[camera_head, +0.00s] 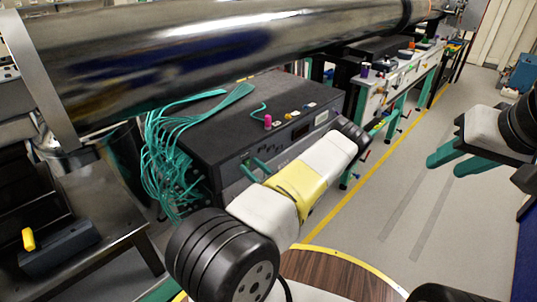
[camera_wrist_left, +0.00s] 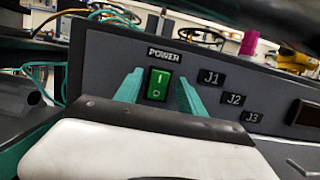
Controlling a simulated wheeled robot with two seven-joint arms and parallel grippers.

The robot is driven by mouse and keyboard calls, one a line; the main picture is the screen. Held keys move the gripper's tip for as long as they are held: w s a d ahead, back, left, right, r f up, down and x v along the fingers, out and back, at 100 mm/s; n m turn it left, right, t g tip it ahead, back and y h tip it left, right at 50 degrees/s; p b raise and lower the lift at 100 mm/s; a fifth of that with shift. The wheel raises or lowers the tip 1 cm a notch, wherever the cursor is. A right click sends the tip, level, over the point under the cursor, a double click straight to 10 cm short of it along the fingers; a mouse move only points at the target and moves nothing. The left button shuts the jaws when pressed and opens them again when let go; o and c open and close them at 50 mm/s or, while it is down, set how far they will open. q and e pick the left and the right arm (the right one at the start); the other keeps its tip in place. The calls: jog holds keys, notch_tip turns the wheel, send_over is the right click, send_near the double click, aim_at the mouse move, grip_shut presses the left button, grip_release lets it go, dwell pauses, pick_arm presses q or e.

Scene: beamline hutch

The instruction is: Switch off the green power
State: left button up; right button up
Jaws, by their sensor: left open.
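The green power switch (camera_wrist_left: 158,84) is a rocker under a POWER label on the dark front panel of a box. It shows a line mark above and a circle mark below. Which half is pressed in, I cannot tell. My left gripper (camera_head: 254,169) is at this panel in the head view and hides the switch there. In the left wrist view its teal fingers (camera_wrist_left: 160,92) are open, one on each side of the switch. Whether they touch the panel, I cannot tell. My right gripper (camera_head: 458,160) is open and empty above the floor at the right.
J1, J2 and J3 labels (camera_wrist_left: 232,99) sit right of the switch. A large dark pipe (camera_head: 230,45) runs above. The floor (camera_head: 400,200) at right is clear.

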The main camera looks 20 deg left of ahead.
pick_arm(q)
jog(key=shift+d, duration=0.1)
jog(key=v, duration=0.7)
jog(key=shift+d, duration=0.3)
jog(key=shift+s+f, duration=0.1)
jog(key=s+r+n+g+h, duration=0.4)
jog(key=r+n+g, duration=0.2)
jog(key=r+n, duration=0.15)
jog(key=s+r+n+g+h, duration=0.3)
jog(key=s+r+n+g, duration=0.25)
jog(key=r, duration=0.25)
jog(key=s+d+r+n+t+h, duration=0.3)
jog(key=s+d+r+h, duration=0.1)
jog(key=r, duration=0.3)
jog(key=s+d+r+n+t+h, duration=0.3)
jog(key=s+d+r+h, duration=0.1)
jog(key=r, duration=0.4)
jog(key=s+d+r+n+t+h, duration=0.3)
jog(key=s+d+r+h, duration=0.2)
jog(key=r, duration=0.3)
jog(key=shift+d+h, duration=0.7)
jog(key=shift+h, duration=0.1)
jog(key=shift+s+t, duration=0.15)
jog(key=shift+t, duration=0.1)
